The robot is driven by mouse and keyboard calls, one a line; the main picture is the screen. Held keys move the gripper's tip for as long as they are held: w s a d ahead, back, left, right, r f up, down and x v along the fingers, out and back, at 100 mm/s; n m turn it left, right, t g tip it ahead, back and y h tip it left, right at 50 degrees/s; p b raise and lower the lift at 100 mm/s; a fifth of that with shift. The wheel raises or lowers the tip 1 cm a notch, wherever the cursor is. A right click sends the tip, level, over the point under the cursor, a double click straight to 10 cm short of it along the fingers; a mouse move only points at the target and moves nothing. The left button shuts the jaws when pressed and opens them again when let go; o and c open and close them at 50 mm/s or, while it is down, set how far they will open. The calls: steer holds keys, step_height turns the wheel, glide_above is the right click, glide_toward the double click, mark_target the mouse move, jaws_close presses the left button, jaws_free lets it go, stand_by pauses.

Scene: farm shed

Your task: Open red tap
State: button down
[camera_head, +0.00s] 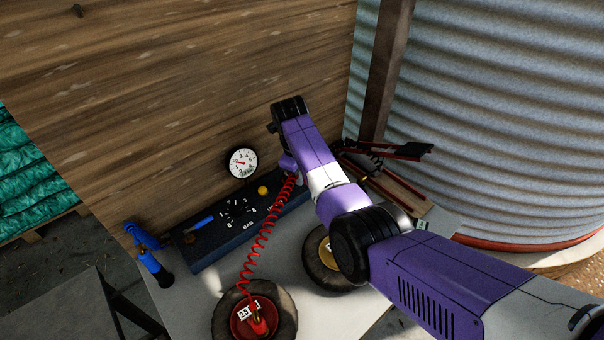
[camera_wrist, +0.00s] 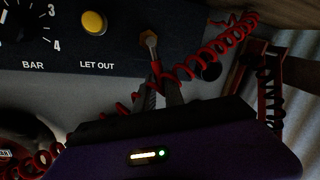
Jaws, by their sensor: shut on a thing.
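The red tap (camera_wrist: 156,68) shows in the wrist view as a narrow red handle below a brass fitting (camera_wrist: 148,41) on the dark panel (camera_wrist: 105,62). My gripper (camera_wrist: 159,84) is shut on the red handle, with its fingers pointing up at the panel. The fingers cover the handle's lower part, so its full length and exact angle are hidden. In the head view my purple arm reaches over the right end of the dark panel (camera_head: 222,245) and hides the red tap and my fingertips.
A red coiled hose (camera_head: 262,240) runs close to my gripper down to a red-hubbed wheel (camera_head: 284,310). The panel bears a yellow button (camera_head: 263,190) and a blue lever (camera_head: 201,222). A gauge (camera_head: 242,162) is above. Red-handled tools (camera_head: 395,150) lie right, near the corrugated tank (camera_head: 490,110).

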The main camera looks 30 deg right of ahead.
steer(key=shift+s+a+m, duration=0.1)
steer(key=shift+a+m, duration=0.05)
steer(key=shift+m, duration=0.25)
steer(key=c, duration=1.4)
jaws_free()
steer(key=shift+c, duration=0.2)
step_height(320, 180, up, 8)
steer(key=a, duration=0.1)
steer(key=shift+s+a+f+b, duration=0.2)
steer(key=shift+s+b, duration=0.1)
steer(key=shift+b, duration=0.1)
